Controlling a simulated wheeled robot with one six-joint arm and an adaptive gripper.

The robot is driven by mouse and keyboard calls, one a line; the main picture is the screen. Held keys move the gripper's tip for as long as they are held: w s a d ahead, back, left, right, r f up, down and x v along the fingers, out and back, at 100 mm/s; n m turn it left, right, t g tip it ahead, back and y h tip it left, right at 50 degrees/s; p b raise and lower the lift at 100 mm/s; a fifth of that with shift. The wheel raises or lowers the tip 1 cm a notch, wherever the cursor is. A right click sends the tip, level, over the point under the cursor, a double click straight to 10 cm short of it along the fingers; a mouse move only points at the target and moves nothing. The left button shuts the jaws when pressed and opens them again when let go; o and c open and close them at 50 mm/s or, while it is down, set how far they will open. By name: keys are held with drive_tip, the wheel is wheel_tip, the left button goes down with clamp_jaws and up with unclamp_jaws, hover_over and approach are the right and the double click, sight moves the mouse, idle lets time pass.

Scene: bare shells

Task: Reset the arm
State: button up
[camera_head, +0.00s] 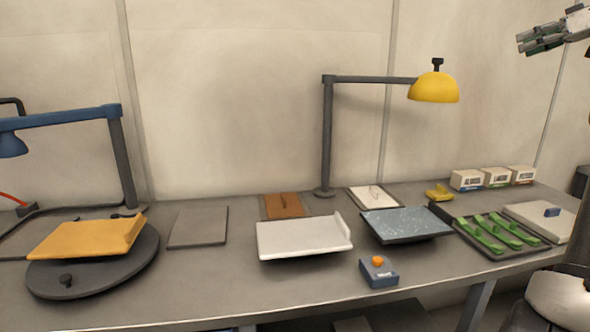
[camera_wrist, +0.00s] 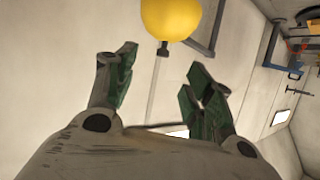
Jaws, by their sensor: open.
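My gripper (camera_head: 538,40) is at the top right of the head view, raised high above the right end of the table and clear of it. It points left. In the wrist view my gripper (camera_wrist: 157,85) shows its green-padded fingers spread apart with nothing between them. The yellow lamp head (camera_wrist: 172,18) shows beyond the fingers there. The same yellow lamp (camera_head: 433,88) stands left of my gripper in the head view, with a gap between them.
The grey table (camera_head: 205,285) holds an orange tray (camera_head: 85,238) on a dark round plate, a white tray (camera_head: 303,238), a speckled dark tray (camera_head: 405,223), a blue box with an orange button (camera_head: 379,271) and a rack of green pieces (camera_head: 497,235). A blue lamp (camera_head: 60,118) stands left.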

drive_tip(key=d+f+m+h, duration=0.3)
drive_tip(key=d+f+m, duration=0.4)
drive_tip(key=f, duration=0.4)
drive_tip(key=s+a+f+m+g+h, duration=0.2)
drive_tip(key=s+a+f+m+g, duration=0.15)
drive_tip(key=f, duration=0.35)
drive_tip(key=s+a+f+n+g+h, duration=0.1)
drive_tip(key=s+a+f, duration=0.3)
drive_tip(key=s+a, duration=0.7)
drive_tip(key=s+a+f+n+g+h, duration=0.1)
drive_tip(key=s+a+f, duration=0.4)
drive_tip(key=s+a, duration=0.5)
drive_tip(key=s+a+f+n+g, duration=0.1)
drive_tip(key=s+a+f, duration=0.3)
drive_tip(key=s+a, duration=0.7)
drive_tip(key=shift+s+a+f+n+h, duration=0.3)
drive_tip(key=shift+a+f+n+h, duration=0.1)
drive_tip(key=shift+a+n, duration=0.4)
drive_tip(key=shift+g, duration=0.25)
